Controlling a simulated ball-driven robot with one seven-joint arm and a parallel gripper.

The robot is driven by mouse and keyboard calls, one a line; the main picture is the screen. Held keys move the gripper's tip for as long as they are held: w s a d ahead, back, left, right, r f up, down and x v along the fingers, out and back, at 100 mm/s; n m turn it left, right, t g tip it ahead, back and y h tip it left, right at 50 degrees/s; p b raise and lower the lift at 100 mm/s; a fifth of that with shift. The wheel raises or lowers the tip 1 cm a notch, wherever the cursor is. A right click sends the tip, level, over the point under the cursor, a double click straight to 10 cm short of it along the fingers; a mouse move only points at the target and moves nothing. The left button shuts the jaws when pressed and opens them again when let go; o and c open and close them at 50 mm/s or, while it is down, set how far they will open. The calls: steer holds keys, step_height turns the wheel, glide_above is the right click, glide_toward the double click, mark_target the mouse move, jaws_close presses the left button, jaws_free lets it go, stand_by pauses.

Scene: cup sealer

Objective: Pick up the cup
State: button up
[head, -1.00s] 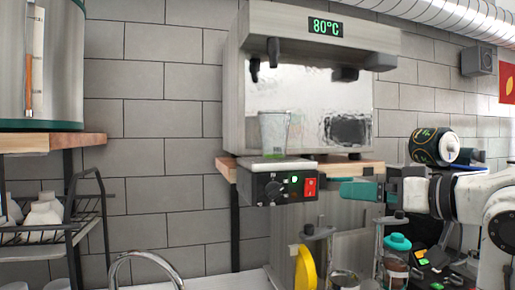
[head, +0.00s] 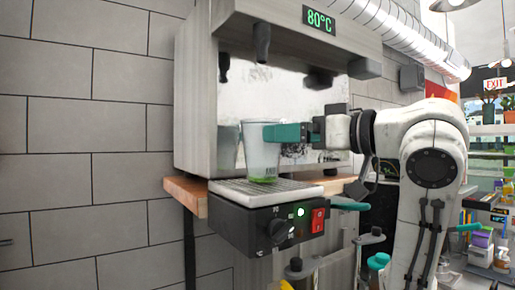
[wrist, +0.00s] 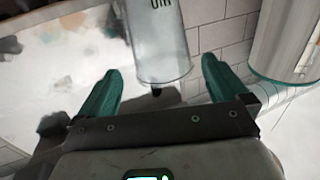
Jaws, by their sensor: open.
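The clear cup (head: 262,165) with green markings at its bottom stands upright on the metal drip tray of the dispenser. My gripper (head: 272,133) is open and level at the cup's upper part, reaching in from the right. One teal finger overlaps the cup's outline in the head view. In the wrist view the cup (wrist: 160,35) shows between and just beyond the two spread teal fingers of my gripper (wrist: 162,68), with a gap to each. Whether a finger touches the cup cannot be told.
The cup stands on the drip tray (head: 300,192) below the steel machine's spouts (head: 262,42). A black control box (head: 270,230) with a red switch sits under the tray. A wooden shelf (head: 185,195) supports the machine. A silver duct (head: 400,30) runs above.

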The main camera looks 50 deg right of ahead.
mark_target(263, 151)
steer(key=w+p, duration=0.3)
steer(key=w, duration=0.4)
steer(key=shift+w+a, duration=0.1)
steer(key=shift+a, duration=0.1)
steer(key=shift+f, duration=0.1)
steer(key=c, duration=1.2)
